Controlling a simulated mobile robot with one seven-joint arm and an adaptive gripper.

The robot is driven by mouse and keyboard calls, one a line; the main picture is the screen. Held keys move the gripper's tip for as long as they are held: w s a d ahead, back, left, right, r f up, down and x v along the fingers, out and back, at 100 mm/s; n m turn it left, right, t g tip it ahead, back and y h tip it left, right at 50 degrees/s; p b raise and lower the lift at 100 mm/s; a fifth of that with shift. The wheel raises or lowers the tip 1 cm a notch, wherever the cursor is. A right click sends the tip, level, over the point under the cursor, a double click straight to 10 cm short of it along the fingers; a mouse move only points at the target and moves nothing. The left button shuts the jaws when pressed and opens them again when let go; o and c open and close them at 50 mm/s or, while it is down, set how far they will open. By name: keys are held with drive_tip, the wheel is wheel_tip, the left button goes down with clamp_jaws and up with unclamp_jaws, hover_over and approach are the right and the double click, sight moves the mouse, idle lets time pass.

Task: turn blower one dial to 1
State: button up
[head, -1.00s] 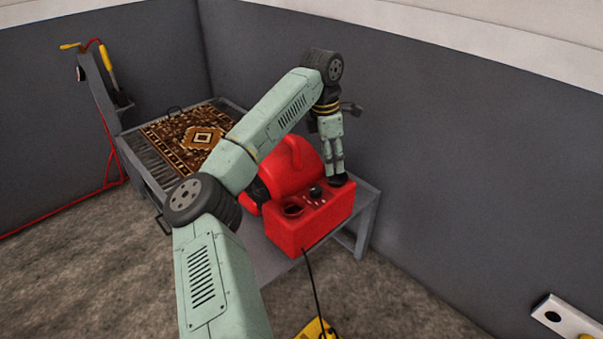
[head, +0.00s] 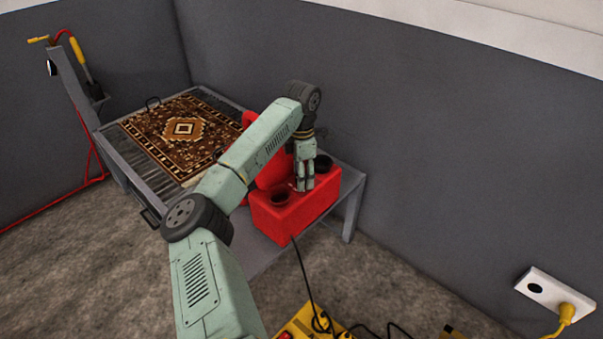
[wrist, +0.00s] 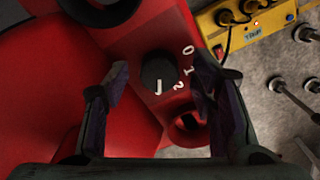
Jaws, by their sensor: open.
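The red blower (head: 290,219) sits on the end of a grey metal table. In the wrist view its black round dial (wrist: 158,68) lies on the red panel (wrist: 140,42), with white marks 0, 1 and 2 around its right side. The dial's white pointer line points down in the picture, past the 2 and away from the 1. My gripper (wrist: 160,80) is open, one finger on each side of the dial, with gaps showing. In the head view my gripper (head: 303,187) stands over the blower's top and hides the dial. Finger height above the panel is unclear.
Black round openings (head: 278,199) flank the dial area. A patterned rug (head: 180,129) lies on the slatted table behind. A yellow power box (head: 303,322) with cables is on the floor in front. The grey wall is close on the right, with a white socket strip (head: 538,287).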

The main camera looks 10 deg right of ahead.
drive_tip(key=shift+f, duration=0.1)
drive_tip(key=shift+c, duration=0.6)
drive_tip(key=c, duration=1)
